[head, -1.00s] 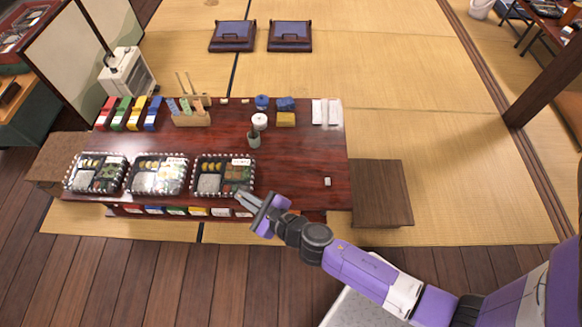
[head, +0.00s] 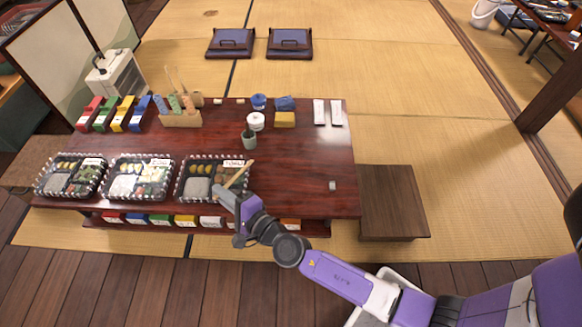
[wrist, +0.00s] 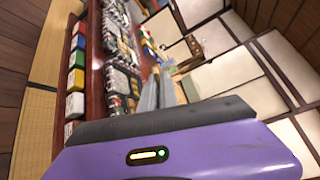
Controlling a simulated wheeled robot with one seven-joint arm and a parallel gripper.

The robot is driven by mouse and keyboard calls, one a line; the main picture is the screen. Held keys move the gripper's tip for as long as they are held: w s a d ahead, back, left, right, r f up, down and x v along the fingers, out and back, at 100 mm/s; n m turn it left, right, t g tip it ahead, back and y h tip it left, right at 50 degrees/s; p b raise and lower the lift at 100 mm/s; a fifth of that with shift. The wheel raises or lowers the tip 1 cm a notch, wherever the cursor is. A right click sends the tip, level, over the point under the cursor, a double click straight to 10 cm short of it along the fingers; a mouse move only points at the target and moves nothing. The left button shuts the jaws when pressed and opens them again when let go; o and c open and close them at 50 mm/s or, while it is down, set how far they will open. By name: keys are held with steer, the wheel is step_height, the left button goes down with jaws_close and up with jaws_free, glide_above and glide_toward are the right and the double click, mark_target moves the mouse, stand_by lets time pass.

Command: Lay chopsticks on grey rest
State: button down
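My gripper (head: 222,194) is over the front edge of the table, by the rightmost lunch box. A pair of tan chopsticks (head: 240,173) extends from its fingertips toward the upper right, above that box. The gripper appears shut on them; the two sticks cannot be told apart. In the wrist view the grey fingers (wrist: 158,92) are close together, and a tan length shows past them. A small grey rest (head: 332,185) sits alone on the right part of the table, apart from the gripper.
Lunch boxes (head: 140,178) line the front left of the dark red table (head: 295,165). A green cup (head: 249,139), a white pot (head: 256,121) and a wooden caddy (head: 180,119) stand behind. White packets (head: 319,112) lie at the back right. The table around the rest is clear.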

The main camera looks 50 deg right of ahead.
steer(key=shift+w+d+r+h, duration=0.3)
steer(key=shift+w+d+r, duration=0.3)
steer(key=shift+d, duration=0.15)
steer(key=w+d+f+m+g+h, duration=0.1)
steer(key=d+f+m+g+h, duration=0.1)
steer(key=d+m+h, duration=0.4)
steer(key=w+d+f+m+g+h, duration=0.15)
steer(key=d+h, duration=0.25)
steer(key=d, duration=0.5)
steer(key=s+d+f+m+g+h+b, duration=0.1)
steer(key=s+d+f+m+g, duration=0.1)
steer(key=s, duration=0.1)
steer(key=s+d+f+m+g+h+b, duration=0.2)
steer(key=s+f, duration=0.1)
steer(key=s+d+f+m+g+h+b, duration=0.1)
steer(key=s+d+f+m+g+b, duration=0.1)
steer(key=g, duration=0.1)
steer(key=shift+s+f+h, duration=0.35)
steer(key=shift+s+h, duration=0.05)
steer(key=shift+f+b, duration=0.85)
steer(key=shift+f, duration=0.3)
